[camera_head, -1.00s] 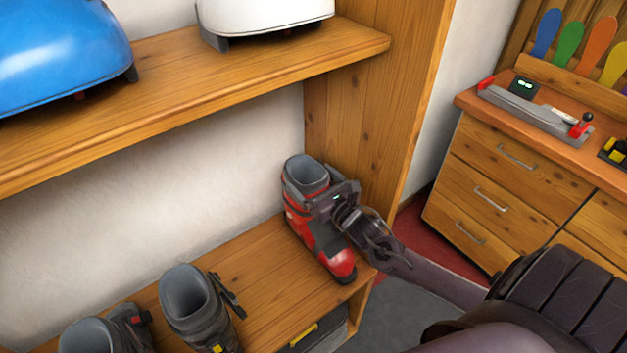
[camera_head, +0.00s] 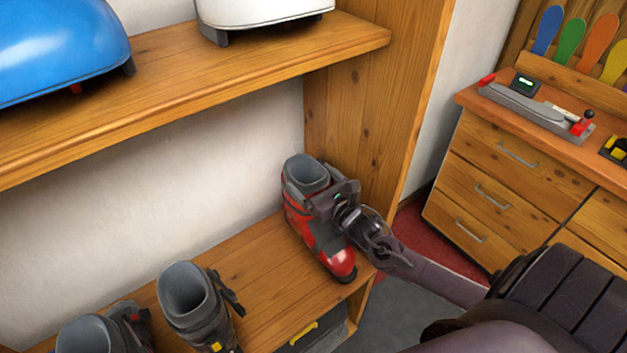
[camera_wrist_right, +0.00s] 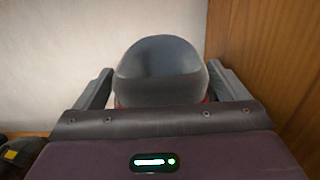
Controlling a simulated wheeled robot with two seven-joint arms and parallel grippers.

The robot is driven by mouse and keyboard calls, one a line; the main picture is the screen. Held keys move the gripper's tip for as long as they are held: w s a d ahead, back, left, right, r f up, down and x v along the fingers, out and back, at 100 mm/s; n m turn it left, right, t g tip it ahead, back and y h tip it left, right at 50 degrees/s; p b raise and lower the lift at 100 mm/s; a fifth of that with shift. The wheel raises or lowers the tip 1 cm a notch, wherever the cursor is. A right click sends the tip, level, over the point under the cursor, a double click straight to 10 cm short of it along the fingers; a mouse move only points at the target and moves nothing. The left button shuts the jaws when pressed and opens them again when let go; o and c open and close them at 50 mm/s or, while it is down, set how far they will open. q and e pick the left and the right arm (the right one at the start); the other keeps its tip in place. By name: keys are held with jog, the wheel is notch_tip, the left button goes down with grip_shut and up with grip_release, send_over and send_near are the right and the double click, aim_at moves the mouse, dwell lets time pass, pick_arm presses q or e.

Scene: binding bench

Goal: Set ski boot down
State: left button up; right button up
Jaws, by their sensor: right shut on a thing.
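The red and grey ski boot (camera_head: 318,228) is upright at the right end of the lower wooden shelf (camera_head: 272,268), close to the side panel. Its sole appears to be at the shelf surface, but I cannot tell for sure that it rests there. My right gripper (camera_head: 325,203) is shut on the boot's upper cuff, coming from the right. In the right wrist view the boot's grey cuff (camera_wrist_right: 162,75) is between the two fingers (camera_wrist_right: 165,88). My left gripper is not in view.
Two grey boots, one nearer (camera_head: 100,335) and one farther (camera_head: 192,300), stand left on the same shelf. An upper shelf (camera_head: 190,85) holds a blue (camera_head: 60,50) and a white object (camera_head: 262,10). A wooden side panel (camera_head: 365,130) closes the right. A drawer bench (camera_head: 500,190) stands beyond.

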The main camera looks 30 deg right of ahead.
jog(key=o, duration=1.7)
jog(key=shift+r, duration=0.2)
jog(key=shift+s+f, duration=0.3)
jog(key=s, duration=0.7)
jog(key=shift+s+d+r+b, duration=0.15)
jog(key=shift+d+r+b, duration=0.15)
jog(key=shift+b, duration=0.1)
jog(key=shift+f, duration=0.1)
